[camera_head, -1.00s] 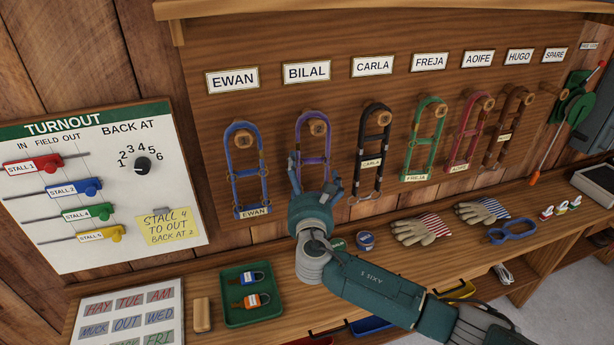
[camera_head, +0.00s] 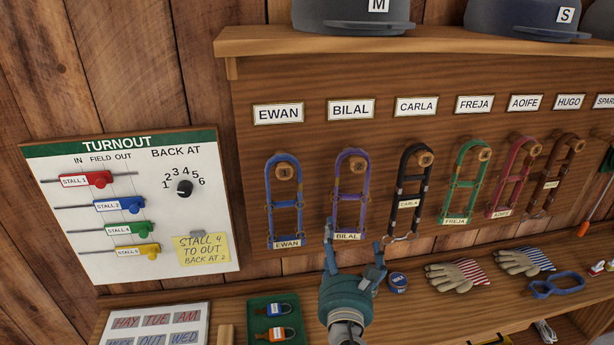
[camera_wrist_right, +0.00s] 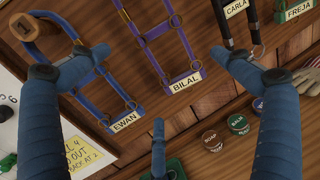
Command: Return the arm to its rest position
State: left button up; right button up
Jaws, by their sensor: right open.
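My right gripper (camera_head: 355,250) is open and empty, with its fingers spread and pointing up, just below the purple halter (camera_head: 351,190) tagged BILAL. That halter hangs on a wooden peg under the BILAL name card (camera_head: 351,109). In the right wrist view, the open fingers of my right gripper (camera_wrist_right: 160,85) frame the BILAL tag (camera_wrist_right: 185,80); the left finger overlaps the blue EWAN halter (camera_wrist_right: 75,55). I cannot tell whether it touches. My left gripper is not in view.
Other halters hang in a row, such as the black CARLA halter (camera_head: 412,190). The turnout board (camera_head: 130,210) is at left. Below are a green tray (camera_head: 272,305) with padlocks, striped gloves (camera_head: 458,275) and round tins (camera_head: 398,283). Caps (camera_head: 352,15) sit on the upper shelf.

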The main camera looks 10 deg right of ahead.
jog(key=s+d+f+m+g+y, duration=0.15)
jog(key=s+f+m+g, duration=0.25)
jog(key=s+f+m, duration=0.4)
jog(key=s+d+f+m+g+h, duration=0.1)
jog(key=s+d+f+m+g, duration=0.1)
jog(key=s+f+m+g, duration=0.45)
jog(key=s+f+m+g+y, duration=0.2)
jog(key=s+f+m, duration=0.1)
jog(key=s+m, duration=0.55)
jog(key=s+f+m+g+y, duration=0.2)
jog(key=s+f+m, duration=0.1)
jog(key=s+m, duration=0.6)
jog(key=s+f+n+b, duration=0.1)
jog(key=s+f+b, duration=0.2)
jog(key=f, duration=2.6)
jog(key=s+d+f+g+b, duration=0.2)
jog(key=s+d+f+b, duration=0.1)
jog(key=s+f, duration=1.4)
notch_tip(320, 180, down, 3)
jog(key=shift+s+d+f, duration=0.1)
jog(key=shift+s+d, duration=0.15)
jog(key=shift+s, duration=0.1)
